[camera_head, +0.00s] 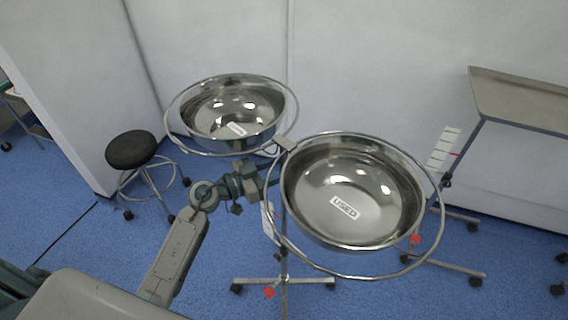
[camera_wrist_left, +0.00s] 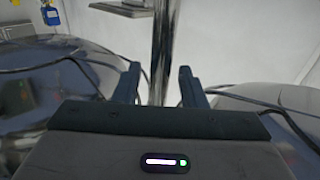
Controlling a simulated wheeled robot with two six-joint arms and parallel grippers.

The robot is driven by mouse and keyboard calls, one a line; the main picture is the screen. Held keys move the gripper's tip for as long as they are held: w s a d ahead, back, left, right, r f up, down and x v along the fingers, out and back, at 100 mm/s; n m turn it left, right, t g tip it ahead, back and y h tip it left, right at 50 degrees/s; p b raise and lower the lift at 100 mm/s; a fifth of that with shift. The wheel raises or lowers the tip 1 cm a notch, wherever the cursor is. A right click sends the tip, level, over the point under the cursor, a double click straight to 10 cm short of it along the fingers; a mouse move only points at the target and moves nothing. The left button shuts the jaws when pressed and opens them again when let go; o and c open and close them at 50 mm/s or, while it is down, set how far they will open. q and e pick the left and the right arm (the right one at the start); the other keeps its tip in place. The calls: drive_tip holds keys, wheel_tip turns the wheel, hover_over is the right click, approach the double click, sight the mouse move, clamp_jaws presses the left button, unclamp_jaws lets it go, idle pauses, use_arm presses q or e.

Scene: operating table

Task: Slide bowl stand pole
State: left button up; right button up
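The bowl stand has two steel bowls in rings: the front bowl (camera_head: 345,205), labelled USED, and the rear bowl (camera_head: 232,110). Its thin upright pole (camera_head: 284,225) runs down between them to a wheeled base (camera_head: 308,281). My left gripper (camera_head: 268,180) is at the pole, below the ring level, with the tips partly hidden by the front ring and bowl. In the left wrist view the pole (camera_wrist_left: 163,50) stands upright between the two fingers of my left gripper (camera_wrist_left: 160,85), with a gap on each side. My right gripper is out of view.
A black round stool (camera_head: 131,150) stands at left. White walls close off the back.

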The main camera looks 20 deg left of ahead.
use_arm(q)
drive_tip(key=shift+x, duration=0.8)
drive_tip(key=shift+c, duration=0.2)
clamp_jaws()
wheel_tip(320, 180, down, 10)
drive_tip(key=b, duration=0.1)
drive_tip(key=shift+b, duration=0.35)
drive_tip(key=shift+o, duration=0.2)
unclamp_jaws()
